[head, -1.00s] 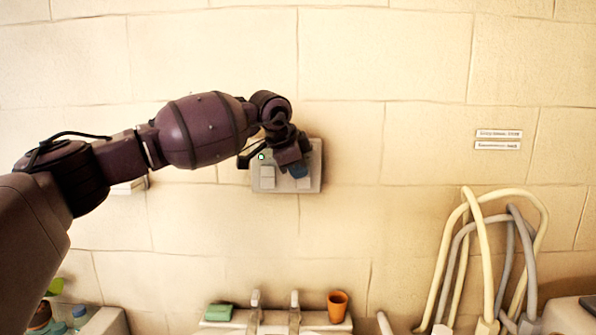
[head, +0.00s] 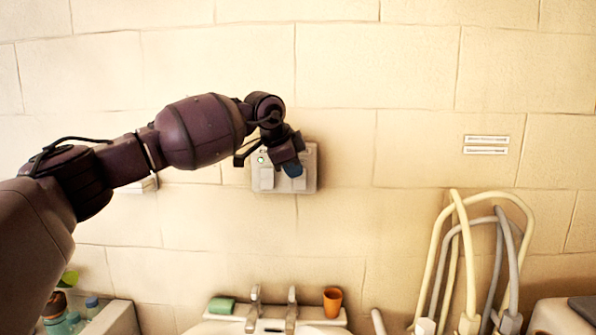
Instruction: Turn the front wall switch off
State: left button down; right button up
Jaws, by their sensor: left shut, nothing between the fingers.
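The wall switch (head: 308,178) is a pale plate on the brick wall, with light rocker buttons and a small green light (head: 261,160) at its upper left. The lower left rocker (head: 267,179) shows clear. My left gripper (head: 293,170) is shut and empty, in front of the right half of the plate. It hides the right rocker in large part. I cannot tell whether the fingertips touch the plate. My right gripper is not in view.
Below is a washbasin with two taps (head: 291,310), a green sponge (head: 221,306) and an orange cup (head: 332,302). Looped hoses (head: 452,255) are at the right. Bottles (head: 73,318) stand at the lower left.

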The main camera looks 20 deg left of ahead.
pick_arm(q)
jog(key=w+b+v, duration=0.1)
jog(key=v, duration=0.8)
jog(key=shift+s+a+r, duration=0.25)
jog(key=shift+s+r, duration=0.05)
jog(key=shift+r, duration=0.3)
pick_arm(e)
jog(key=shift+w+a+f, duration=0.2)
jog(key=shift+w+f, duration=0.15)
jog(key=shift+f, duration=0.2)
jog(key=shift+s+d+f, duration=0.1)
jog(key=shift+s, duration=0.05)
